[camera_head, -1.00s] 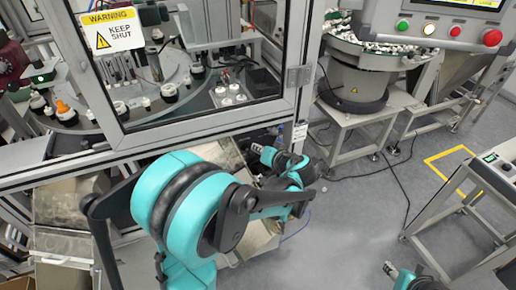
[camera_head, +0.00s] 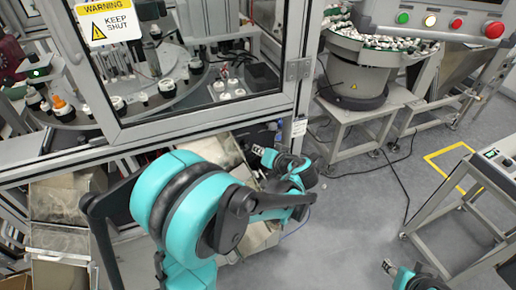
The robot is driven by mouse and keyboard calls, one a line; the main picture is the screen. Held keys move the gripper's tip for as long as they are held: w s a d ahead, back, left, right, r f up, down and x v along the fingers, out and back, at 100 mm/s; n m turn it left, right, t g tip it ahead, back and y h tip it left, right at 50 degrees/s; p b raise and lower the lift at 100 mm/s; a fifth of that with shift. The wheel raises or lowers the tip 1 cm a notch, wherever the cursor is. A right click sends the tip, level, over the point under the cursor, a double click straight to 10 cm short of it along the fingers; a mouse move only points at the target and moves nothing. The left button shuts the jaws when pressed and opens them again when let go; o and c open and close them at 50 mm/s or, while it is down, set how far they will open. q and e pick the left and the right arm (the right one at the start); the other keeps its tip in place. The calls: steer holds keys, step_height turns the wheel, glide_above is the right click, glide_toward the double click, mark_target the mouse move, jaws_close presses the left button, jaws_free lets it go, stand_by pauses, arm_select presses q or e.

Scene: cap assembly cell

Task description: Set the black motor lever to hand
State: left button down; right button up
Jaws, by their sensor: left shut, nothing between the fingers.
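My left gripper (camera_head: 258,150) is low in front of the machine frame, at the open lower bay right of the metal chutes. Its fingers point left and look shut, with nothing seen between them. Dark parts (camera_head: 266,133) sit in the bay just behind it. I cannot make out the black motor lever among them; it may be hidden or too small. My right gripper (camera_head: 388,266) shows only at the bottom edge, over bare floor and far from the machine. Its fingers are too small to read.
The machine's framed door (camera_head: 210,112) carries a yellow warning sign (camera_head: 104,21). A bowl feeder (camera_head: 352,80) stands on a stand to the right. A button panel (camera_head: 440,20) is at the upper right. A grey frame table (camera_head: 470,215) is at right.

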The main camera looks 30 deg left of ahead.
arm_select(q)
steer(key=f+b, duration=0.2)
steer(key=f, duration=0.1)
steer(key=f+b, duration=0.1)
steer(key=shift+s+d+f, duration=0.35)
steer(key=shift+d+f, duration=0.05)
steer(key=shift+r, duration=0.2)
steer(key=shift+r+p, duration=0.5)
steer(key=shift+r, duration=0.15)
